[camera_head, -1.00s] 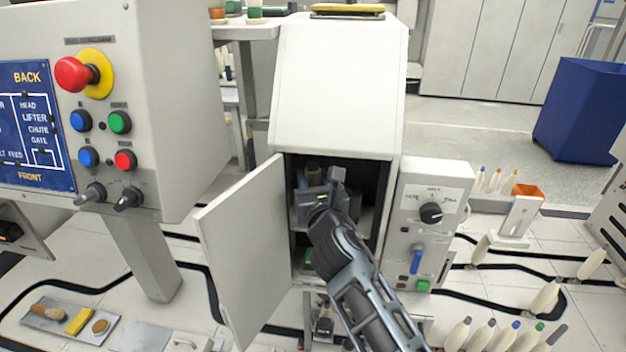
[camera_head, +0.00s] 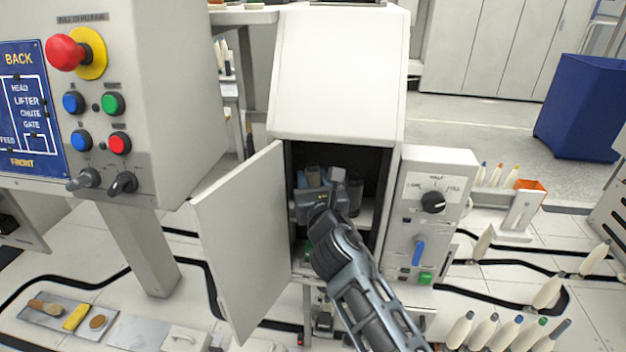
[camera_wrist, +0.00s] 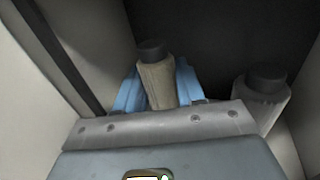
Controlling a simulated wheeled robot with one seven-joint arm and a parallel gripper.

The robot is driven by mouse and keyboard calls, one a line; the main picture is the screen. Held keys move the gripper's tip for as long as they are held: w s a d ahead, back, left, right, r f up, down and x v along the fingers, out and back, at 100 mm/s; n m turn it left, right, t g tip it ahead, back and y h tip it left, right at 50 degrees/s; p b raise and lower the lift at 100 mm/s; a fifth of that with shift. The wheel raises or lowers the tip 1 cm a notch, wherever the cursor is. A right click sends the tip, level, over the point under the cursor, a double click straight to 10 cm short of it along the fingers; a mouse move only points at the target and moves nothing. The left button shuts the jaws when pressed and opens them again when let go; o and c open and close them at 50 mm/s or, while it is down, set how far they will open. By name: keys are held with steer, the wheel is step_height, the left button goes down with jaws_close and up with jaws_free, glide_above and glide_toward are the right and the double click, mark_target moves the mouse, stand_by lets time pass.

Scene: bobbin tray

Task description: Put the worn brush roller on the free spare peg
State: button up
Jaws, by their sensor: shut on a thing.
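My gripper (camera_wrist: 158,84) is inside the open cabinet, shut on a tan, dingy brush roller (camera_wrist: 158,82) with a dark cap. The roller stands roughly upright between the blue fingers in the wrist view; its lower end is hidden by my gripper. In the head view my gripper (camera_head: 320,180) is in the upper compartment, above a shelf. A second, greyer roller (camera_wrist: 262,98) with a dark cap stands to the right, apart from the held one. It also shows in the head view (camera_head: 356,196). No free spare peg can be made out.
The cabinet door (camera_head: 240,240) stands open to the left. The cabinet's side walls are close around my gripper. A control box (camera_head: 432,215) with a dial is fixed at the right. A tray (camera_head: 70,322) of small tools lies at lower left.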

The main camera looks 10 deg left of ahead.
steer(key=shift+f+b, duration=0.75)
steer(key=shift+f, duration=0.3)
steer(key=o, duration=1.1)
steer(key=s+d+f+m+h+p, duration=0.1)
steer(key=s+d+f+m, duration=0.25)
steer(key=s+m, duration=0.55)
steer(key=s+d+f+m+g, duration=0.1)
steer(key=s+d+f+m, duration=0.3)
steer(key=s, duration=0.9)
steer(key=s+d+f+m+h+p, duration=0.1)
steer(key=s+d+f+m, duration=0.1)
steer(key=s+d+m, duration=0.65)
steer(key=s+d+r+m+h, duration=0.1)
steer(key=s+d+r+m, duration=0.2)
steer(key=s+m, duration=0.3)
steer(key=s+d+r+m+g+h, duration=0.1)
steer(key=s+d+r+m, duration=0.3)
steer(key=s, duration=0.8)
steer(key=s+d+r+m+h, duration=0.1)
steer(key=s+d+r+m, duration=0.2)
steer(key=s+d+m, duration=0.2)
steer(key=shift+s+d+r+m+h, duration=0.1)
steer(key=shift+s+d+m+h, duration=0.1)
steer(key=shift+s+m, duration=0.75)
steer(key=shift+s+d+r+m+h, duration=0.15)
steer(key=shift+s+m, duration=0.45)
steer(key=shift+s, duration=0.6)
